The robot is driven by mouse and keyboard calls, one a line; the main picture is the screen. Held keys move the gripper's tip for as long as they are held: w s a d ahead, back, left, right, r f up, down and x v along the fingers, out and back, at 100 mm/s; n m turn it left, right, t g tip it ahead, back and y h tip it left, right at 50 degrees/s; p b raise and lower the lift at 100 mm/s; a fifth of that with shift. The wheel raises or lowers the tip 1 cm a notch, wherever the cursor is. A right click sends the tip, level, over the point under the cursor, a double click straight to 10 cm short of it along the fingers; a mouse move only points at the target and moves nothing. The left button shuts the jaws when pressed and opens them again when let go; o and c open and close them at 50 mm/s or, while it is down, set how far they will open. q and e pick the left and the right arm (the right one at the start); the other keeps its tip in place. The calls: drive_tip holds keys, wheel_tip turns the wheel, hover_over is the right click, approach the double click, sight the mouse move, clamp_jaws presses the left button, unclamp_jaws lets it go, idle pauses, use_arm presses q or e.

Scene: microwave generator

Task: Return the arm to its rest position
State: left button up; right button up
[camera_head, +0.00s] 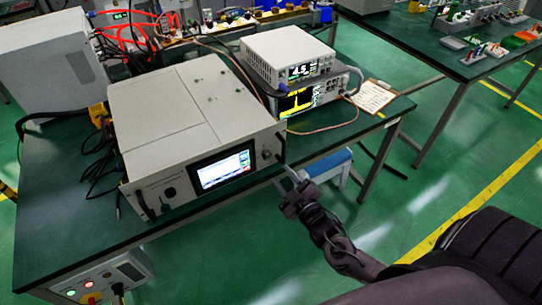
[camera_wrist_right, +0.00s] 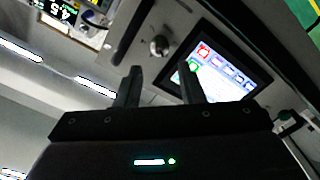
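My right arm (camera_head: 345,258) reaches in from the lower right of the head view. Its gripper (camera_head: 284,174) is in front of the right end of the large white generator (camera_head: 175,120), near the knob (camera_head: 267,155) beside the lit screen (camera_head: 222,168). In the right wrist view the two dark fingers of the gripper (camera_wrist_right: 160,84) stand apart with nothing between them. The knob (camera_wrist_right: 160,46) shows beyond the fingertips, and the screen (camera_wrist_right: 215,72) is behind the right finger. My left gripper is not in view.
The generator stands on a green-topped bench (camera_head: 60,240). Stacked instruments (camera_head: 290,65) and a clipboard (camera_head: 373,96) are right of it. A blue stool (camera_head: 330,165) is beside the bench. Cables hang at the left. Open green floor (camera_head: 430,190) lies to the right.

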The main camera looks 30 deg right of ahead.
drive_tip(key=s+d+f+m+g+h, duration=0.15)
drive_tip(key=s+f+g, duration=0.3)
drive_tip(key=f, duration=0.85)
drive_tip(key=s+d+f+m+g, duration=0.1)
drive_tip(key=s+f+m+g, duration=0.15)
drive_tip(key=s+f, duration=0.65)
drive_tip(key=s+a+f+g, duration=0.2)
drive_tip(key=s+f+g, duration=0.1)
drive_tip(key=s+f, duration=0.3)
drive_tip(key=s+a+f+m+g, duration=0.1)
drive_tip(key=s+a+f+g, duration=0.2)
drive_tip(key=s+f, duration=0.4)
drive_tip(key=s+a+f+g, duration=0.2)
drive_tip(key=s+f+g, duration=0.2)
drive_tip(key=s+f, duration=0.3)
drive_tip(key=s+y, duration=0.1)
drive_tip(key=s, duration=0.4)
drive_tip(key=shift+a+f+m, duration=0.2)
drive_tip(key=shift+a+m, duration=0.1)
drive_tip(key=shift+a, duration=0.1)
idle(1.5)
